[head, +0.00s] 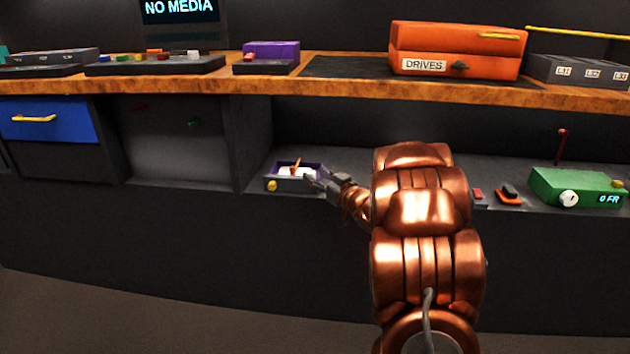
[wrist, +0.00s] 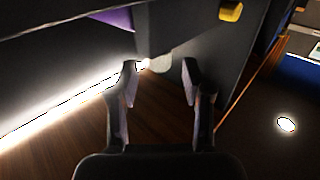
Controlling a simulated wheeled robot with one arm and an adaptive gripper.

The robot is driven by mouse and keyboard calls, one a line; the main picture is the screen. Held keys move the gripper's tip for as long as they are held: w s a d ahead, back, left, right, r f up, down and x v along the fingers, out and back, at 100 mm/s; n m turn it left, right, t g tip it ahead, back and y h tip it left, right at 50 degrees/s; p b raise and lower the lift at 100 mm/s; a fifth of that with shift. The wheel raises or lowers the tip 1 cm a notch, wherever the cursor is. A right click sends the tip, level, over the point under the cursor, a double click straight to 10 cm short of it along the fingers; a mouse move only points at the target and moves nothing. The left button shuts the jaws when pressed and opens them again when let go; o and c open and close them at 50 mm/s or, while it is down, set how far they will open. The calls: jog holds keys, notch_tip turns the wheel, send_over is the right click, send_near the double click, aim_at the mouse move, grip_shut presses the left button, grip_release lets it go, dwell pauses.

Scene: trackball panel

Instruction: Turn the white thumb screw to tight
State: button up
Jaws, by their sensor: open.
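My gripper (head: 318,184) is open at the right end of a small purple-and-grey box (head: 290,184) on the lower shelf. In the wrist view, a pale rounded piece (wrist: 159,63), which looks like the white thumb screw, lies between the tips of my open gripper (wrist: 160,72). It sits against the box's dark side; I cannot tell whether the fingers touch it. In the head view my gripper hides that end of the box. The yellow knob (head: 272,186) on the box's front also shows in the wrist view (wrist: 231,11).
A green unit (head: 590,187) with a white dial stands on the shelf at right, near a small orange-and-black item (head: 508,195). The counter (head: 340,84) overhangs the shelf. A divider (head: 248,145) stands left of the box.

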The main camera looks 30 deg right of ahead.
jog(key=shift+w, duration=0.5)
grip_shut()
